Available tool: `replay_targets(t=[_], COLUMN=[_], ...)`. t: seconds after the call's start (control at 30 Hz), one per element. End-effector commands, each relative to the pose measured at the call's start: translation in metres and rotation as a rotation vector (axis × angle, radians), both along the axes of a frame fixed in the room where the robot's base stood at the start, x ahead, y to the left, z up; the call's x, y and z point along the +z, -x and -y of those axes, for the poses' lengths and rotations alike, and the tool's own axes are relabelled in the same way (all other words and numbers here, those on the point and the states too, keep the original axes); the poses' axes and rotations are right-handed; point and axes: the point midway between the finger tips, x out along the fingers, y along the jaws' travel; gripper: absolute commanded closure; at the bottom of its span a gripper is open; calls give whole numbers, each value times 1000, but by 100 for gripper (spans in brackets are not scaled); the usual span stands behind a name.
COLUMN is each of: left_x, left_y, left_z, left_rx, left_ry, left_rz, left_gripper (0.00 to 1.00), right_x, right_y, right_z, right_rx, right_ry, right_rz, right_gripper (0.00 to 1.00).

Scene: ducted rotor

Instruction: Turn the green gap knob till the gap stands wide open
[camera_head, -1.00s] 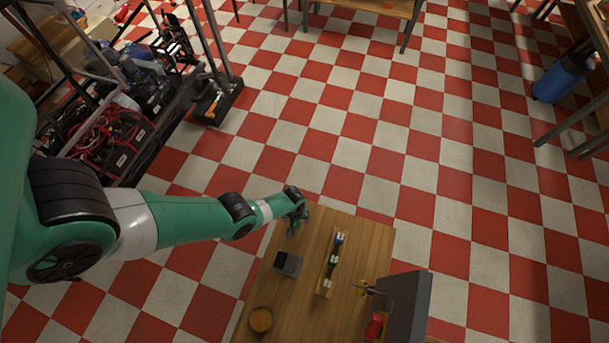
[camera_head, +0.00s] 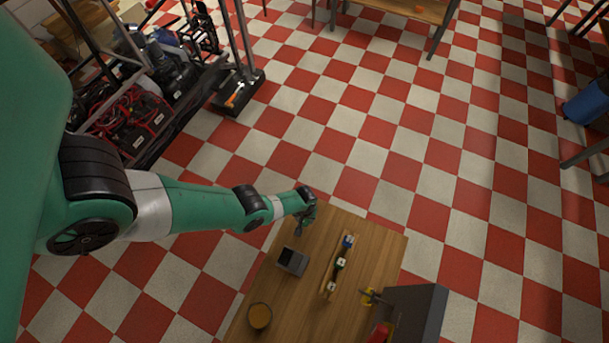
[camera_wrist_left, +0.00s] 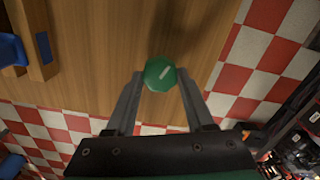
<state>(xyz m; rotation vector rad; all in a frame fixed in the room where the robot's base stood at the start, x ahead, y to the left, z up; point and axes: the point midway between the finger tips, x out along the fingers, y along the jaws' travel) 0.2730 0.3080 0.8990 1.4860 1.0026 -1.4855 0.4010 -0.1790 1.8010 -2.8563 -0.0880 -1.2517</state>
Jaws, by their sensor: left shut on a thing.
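The green knob (camera_wrist_left: 160,75), many-sided with a short white line on its top, sits between the fingertips in the left wrist view. My left gripper (camera_wrist_left: 160,78) is shut on its sides. The white line slants up to the right. What is beneath the knob is hidden, and I see no gap. In the head view my left gripper (camera_head: 301,228) is over the far left part of the wooden table (camera_head: 300,315), too small to show its jaws. My right gripper is not in view.
A wooden strip (camera_head: 326,292) with blue, green and pale pieces stands right of my gripper. A dark grey box (camera_head: 292,261) and a round orange-brown dish (camera_head: 260,316) lie nearer. A large grey block (camera_head: 415,310) stands at the right edge.

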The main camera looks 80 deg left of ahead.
Motion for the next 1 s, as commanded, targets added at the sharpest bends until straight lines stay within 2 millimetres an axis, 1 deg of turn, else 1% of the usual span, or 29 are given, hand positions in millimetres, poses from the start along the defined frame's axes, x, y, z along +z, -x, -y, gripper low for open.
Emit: replay_targets(t=[0.27,0.47,0.67,1.0], left_x=[0,-1,-1,-1], left_y=[0,0,1,0], left_z=[0,0,0,1], left_rx=[-13,-79,-211,-526], left_ry=[0,1,0,0], left_rz=[0,-1,-1,-1], left_gripper=[100,100,100,100], right_x=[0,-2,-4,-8], right_y=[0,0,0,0], right_z=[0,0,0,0], right_rx=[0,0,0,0], right_ry=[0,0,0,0], right_rz=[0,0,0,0], right_gripper=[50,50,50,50])
